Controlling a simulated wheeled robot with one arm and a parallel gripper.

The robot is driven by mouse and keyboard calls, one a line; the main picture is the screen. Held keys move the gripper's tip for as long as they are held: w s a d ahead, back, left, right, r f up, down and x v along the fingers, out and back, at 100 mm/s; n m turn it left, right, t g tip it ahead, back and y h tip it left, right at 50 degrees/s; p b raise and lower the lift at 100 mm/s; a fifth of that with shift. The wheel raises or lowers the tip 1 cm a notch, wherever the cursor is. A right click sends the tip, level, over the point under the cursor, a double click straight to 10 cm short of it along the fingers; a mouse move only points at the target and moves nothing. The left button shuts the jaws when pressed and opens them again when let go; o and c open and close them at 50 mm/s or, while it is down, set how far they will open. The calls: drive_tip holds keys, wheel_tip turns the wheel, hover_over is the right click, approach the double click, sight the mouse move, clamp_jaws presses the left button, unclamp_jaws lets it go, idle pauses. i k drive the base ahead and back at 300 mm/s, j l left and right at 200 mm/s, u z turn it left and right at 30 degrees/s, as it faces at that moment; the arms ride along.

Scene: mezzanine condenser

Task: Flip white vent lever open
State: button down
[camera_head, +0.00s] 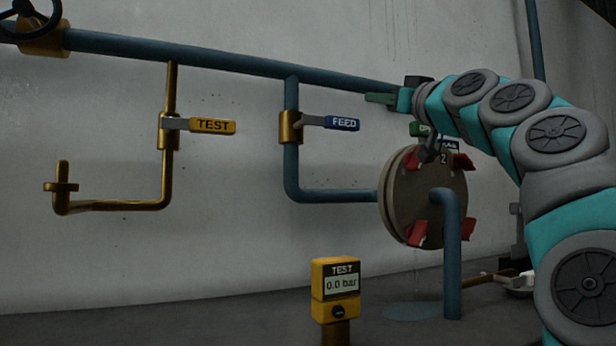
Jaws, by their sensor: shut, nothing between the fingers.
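I cannot make out the white vent lever for certain. A small, partly hidden white piece (520,284) shows low at the right edge, beside my arm, near the end of a brass pipe; I cannot tell whether it is the lever. My gripper (372,98) is at the upper middle, pointing left. Its dark green fingers are together and hold nothing. It appears in front of the wall by the right end of the blue overhead pipe (230,66), well above and left of the white piece. My arm covers much of the right side.
A yellow TEST lever (213,126) and a blue FEED lever (342,123) sit on pipe valves. A round flange (405,200) with red clamps stands right of centre, partly behind my arm. A yellow gauge (335,282) reads 0.0 bar. The floor at lower left is clear.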

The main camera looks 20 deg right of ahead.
sight(526, 278)
drive_tip(key=k+l, duration=0.1)
drive_tip(key=k, duration=0.9)
